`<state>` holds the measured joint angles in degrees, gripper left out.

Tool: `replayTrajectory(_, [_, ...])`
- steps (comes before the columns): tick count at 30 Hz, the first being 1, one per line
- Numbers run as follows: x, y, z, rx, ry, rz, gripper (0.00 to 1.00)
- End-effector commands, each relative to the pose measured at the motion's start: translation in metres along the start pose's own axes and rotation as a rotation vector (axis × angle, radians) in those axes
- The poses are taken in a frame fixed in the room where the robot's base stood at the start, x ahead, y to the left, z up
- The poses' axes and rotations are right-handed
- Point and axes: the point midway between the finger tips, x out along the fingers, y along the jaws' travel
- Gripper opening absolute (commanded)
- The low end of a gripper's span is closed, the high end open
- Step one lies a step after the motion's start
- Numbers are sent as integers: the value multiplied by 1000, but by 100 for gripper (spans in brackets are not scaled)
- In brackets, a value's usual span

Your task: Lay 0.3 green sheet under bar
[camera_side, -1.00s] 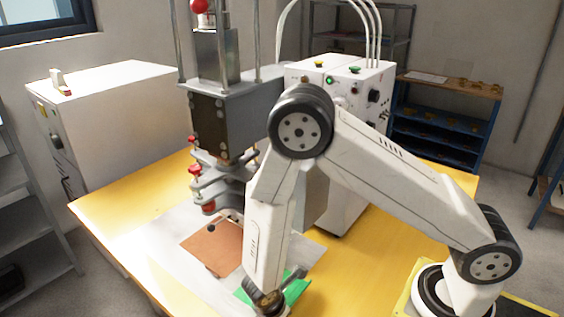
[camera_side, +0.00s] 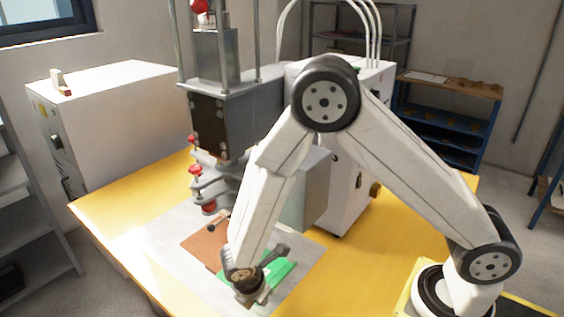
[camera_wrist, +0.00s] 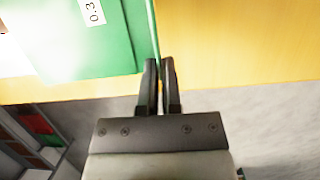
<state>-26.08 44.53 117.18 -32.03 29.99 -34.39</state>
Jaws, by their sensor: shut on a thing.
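The green sheet (camera_side: 279,271) shows beside my gripper in the side view, partly hidden by it. In the wrist view the green sheet (camera_wrist: 95,50) fills the upper left and bears a white label reading 0.3. My gripper (camera_wrist: 159,62) is shut on the sheet's thin upturned edge. In the side view my gripper (camera_side: 262,290) is low over the front of the grey plate (camera_side: 170,243), in front of the press. The press's lower grey clamp parts with red knobs (camera_side: 208,208) stand behind and left of the sheet. I cannot make out the bar clearly.
A brown sheet (camera_side: 203,246) lies on the grey plate left of the green sheet, partly behind my arm. The press head (camera_side: 222,122) rises above. The yellow table (camera_side: 395,235) is clear to the right. A white cabinet (camera_side: 110,120) stands at the left.

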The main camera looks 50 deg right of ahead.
Motion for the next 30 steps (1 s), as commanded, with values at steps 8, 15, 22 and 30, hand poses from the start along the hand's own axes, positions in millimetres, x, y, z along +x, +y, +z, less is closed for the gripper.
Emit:
replayTrajectory(8, [-1, 43, -16, 6, 1, -1, 0])
replayTrajectory(15, [-3, 83, -30, 9, 1, -3, 0])
replayTrajectory(22, [-7, 119, -44, 13, 1, -4, 0])
replayTrajectory(30, [-13, 156, -59, 17, 0, -7, 0])
